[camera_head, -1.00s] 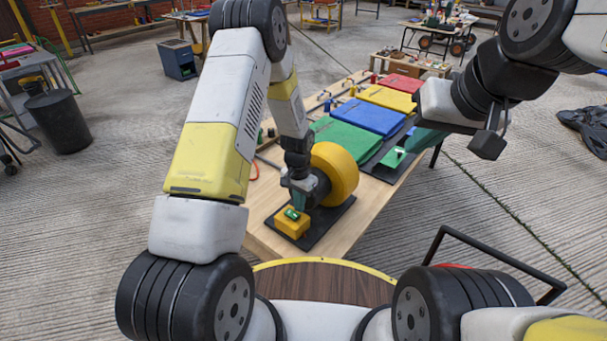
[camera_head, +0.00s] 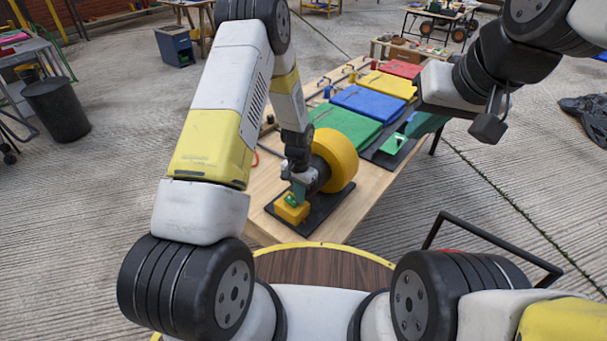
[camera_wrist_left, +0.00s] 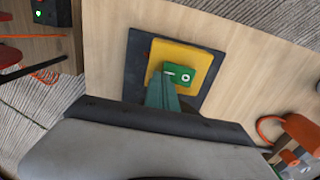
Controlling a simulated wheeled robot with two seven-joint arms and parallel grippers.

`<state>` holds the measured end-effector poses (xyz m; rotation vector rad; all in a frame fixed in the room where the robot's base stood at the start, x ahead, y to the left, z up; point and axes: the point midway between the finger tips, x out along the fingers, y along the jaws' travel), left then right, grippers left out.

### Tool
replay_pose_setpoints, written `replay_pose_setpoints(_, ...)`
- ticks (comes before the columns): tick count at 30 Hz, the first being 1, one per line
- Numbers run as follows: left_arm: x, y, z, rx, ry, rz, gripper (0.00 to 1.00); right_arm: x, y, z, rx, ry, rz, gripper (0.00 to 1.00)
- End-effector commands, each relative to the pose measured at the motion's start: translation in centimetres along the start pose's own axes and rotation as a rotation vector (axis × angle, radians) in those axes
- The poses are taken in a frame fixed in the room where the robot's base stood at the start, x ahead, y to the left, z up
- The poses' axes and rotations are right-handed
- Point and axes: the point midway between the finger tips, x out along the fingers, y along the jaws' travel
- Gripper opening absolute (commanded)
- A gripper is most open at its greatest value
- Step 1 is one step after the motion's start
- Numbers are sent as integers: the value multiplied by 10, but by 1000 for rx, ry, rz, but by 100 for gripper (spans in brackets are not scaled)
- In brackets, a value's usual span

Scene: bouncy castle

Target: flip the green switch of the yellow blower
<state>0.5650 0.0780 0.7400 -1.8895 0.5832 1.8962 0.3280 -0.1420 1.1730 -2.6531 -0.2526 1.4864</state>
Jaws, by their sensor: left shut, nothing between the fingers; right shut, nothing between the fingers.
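The yellow blower (camera_head: 340,158) stands on a black base plate (camera_head: 322,213) at the near end of the wooden table. Its yellow switch box (camera_head: 291,213) carries the green switch (camera_head: 291,199). My left gripper (camera_head: 298,191) points down at the switch, shut and empty. In the left wrist view its teal fingertips (camera_wrist_left: 164,88) reach the near left side of the green switch (camera_wrist_left: 180,76) on the yellow box (camera_wrist_left: 203,62). They look at or very near it; contact is not certain. My right gripper (camera_head: 428,124) is shut and empty, raised at the right, away from the blower.
Green (camera_head: 343,125), blue (camera_head: 368,110), yellow (camera_head: 387,84) and red (camera_head: 402,69) flat folded pieces lie along the table behind the blower. A small green item (camera_head: 393,143) lies near my right gripper. The wooden top (camera_head: 270,219) is bare around the base plate.

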Motion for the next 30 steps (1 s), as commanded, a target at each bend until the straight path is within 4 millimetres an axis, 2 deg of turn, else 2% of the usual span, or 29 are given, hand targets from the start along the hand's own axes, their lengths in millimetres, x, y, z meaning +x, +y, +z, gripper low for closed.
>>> replay_pose_setpoints(9,-14,0,0,0,1,0,0,0,0,0,0,0,0,0)
replay_pose_setpoints(22,-19,0,-1,0,0,0,0,0,0,0,0,0,0,0)
replay_pose_setpoints(26,-36,2,-4,0,3,-1,0,0,0,0,0,0,0,0)
replay_pose_setpoints(30,-67,5,-8,-1,5,-1,0,0,0,0,0,0,0,0)
